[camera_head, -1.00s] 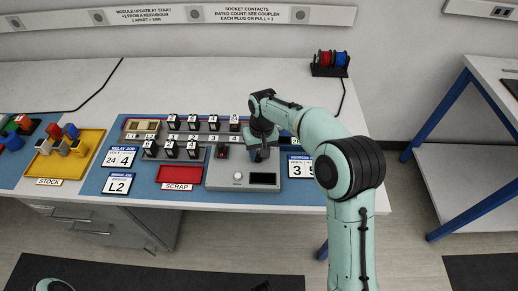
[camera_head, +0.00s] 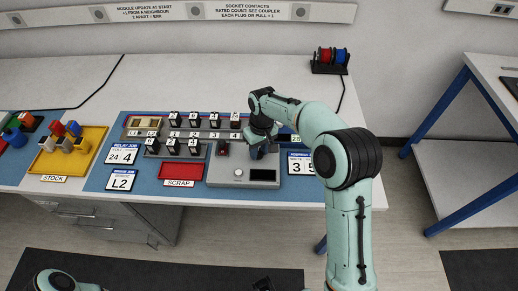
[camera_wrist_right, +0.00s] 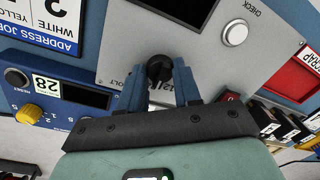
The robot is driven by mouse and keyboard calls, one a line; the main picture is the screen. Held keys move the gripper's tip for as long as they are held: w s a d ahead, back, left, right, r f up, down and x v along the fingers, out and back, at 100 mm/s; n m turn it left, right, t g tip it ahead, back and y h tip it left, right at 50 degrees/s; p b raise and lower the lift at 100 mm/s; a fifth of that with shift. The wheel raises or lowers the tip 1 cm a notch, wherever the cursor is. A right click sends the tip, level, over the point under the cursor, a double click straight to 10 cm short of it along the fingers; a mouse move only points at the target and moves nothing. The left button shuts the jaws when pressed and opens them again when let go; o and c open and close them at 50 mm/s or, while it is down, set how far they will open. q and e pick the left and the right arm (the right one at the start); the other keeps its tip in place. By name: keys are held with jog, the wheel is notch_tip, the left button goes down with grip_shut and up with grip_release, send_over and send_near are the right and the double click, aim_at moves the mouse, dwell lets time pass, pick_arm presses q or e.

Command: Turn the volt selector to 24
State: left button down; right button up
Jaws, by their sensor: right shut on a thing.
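The volt selector is a small black knob (camera_wrist_right: 160,68) on the grey panel (camera_wrist_right: 205,70), with the word VOLT beside it partly covered. My right gripper (camera_wrist_right: 162,82) has its two blue fingers closed around this knob. In the head view my right gripper (camera_head: 258,152) reaches down onto the grey tester panel (camera_head: 215,173), hiding the knob and its scale marks, so its setting cannot be read. A job card (camera_head: 122,154) at the left reads RELAY JOB with 24 and 4. My left gripper is not in view.
A white CHECK button (camera_wrist_right: 235,33) and a dark display (camera_wrist_right: 176,8) share the panel. A blue unit with a yellow knob (camera_wrist_right: 32,113) is close by. Relay modules (camera_head: 193,147), a red scrap tray (camera_head: 182,178) and a yellow stock tray (camera_head: 88,160) stand to the left.

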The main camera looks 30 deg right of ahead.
aim_at(261, 152)
jog(key=o, duration=1)
jog(key=shift+o, duration=0.2)
jog(key=shift+r, duration=0.1)
notch_tip(261, 152, up, 13)
jog(key=p, duration=0.2)
jog(key=shift+d+r, duration=0.2)
jog(key=shift+d, duration=0.25)
jog(key=shift+f, duration=0.1)
